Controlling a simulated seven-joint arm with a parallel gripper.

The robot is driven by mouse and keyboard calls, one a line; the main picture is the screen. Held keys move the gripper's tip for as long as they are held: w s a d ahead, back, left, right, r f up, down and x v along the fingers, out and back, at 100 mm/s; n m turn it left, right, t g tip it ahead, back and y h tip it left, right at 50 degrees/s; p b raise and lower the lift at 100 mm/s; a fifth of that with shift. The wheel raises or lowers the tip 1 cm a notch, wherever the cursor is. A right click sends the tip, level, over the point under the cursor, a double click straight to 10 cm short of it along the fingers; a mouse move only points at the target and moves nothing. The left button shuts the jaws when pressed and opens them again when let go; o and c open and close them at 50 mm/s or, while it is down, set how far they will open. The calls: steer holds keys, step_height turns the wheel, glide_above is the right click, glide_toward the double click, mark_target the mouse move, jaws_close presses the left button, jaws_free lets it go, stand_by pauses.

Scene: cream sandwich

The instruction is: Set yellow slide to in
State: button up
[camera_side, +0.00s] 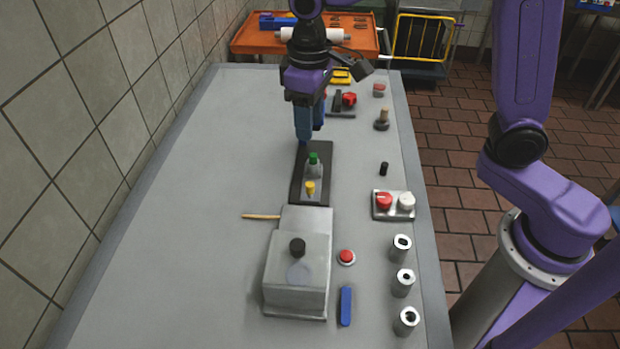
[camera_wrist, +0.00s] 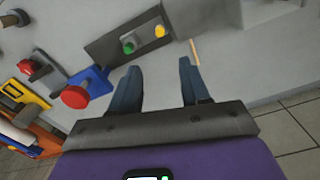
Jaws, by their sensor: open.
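A small yellow knob (camera_side: 310,187) stands at the near end of a dark rectangular plate (camera_side: 321,152). Right behind it on the plate is a clear grey piece with a green top (camera_side: 314,157). In the wrist view the yellow knob (camera_wrist: 160,31) and the green top (camera_wrist: 129,47) sit on the dark plate (camera_wrist: 100,48), above my fingers. My gripper (camera_side: 310,136) points down near the far end of the plate, beyond both pieces. In the wrist view my gripper (camera_wrist: 159,68) has its fingers apart with nothing between them. A yellow-and-black piece (camera_side: 341,76) lies farther back.
A thin wooden stick (camera_side: 261,217) lies left. Red button (camera_side: 346,257), red-and-white knob panel (camera_side: 393,204) and several grey cylinders (camera_side: 401,248) line the right. The table's left side is clear.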

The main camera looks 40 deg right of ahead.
mark_target(310, 184)
step_height(310, 184, down, 16)
steer(key=shift+r, duration=0.1)
stand_by(0.4)
steer(key=shift+c, duration=0.3)
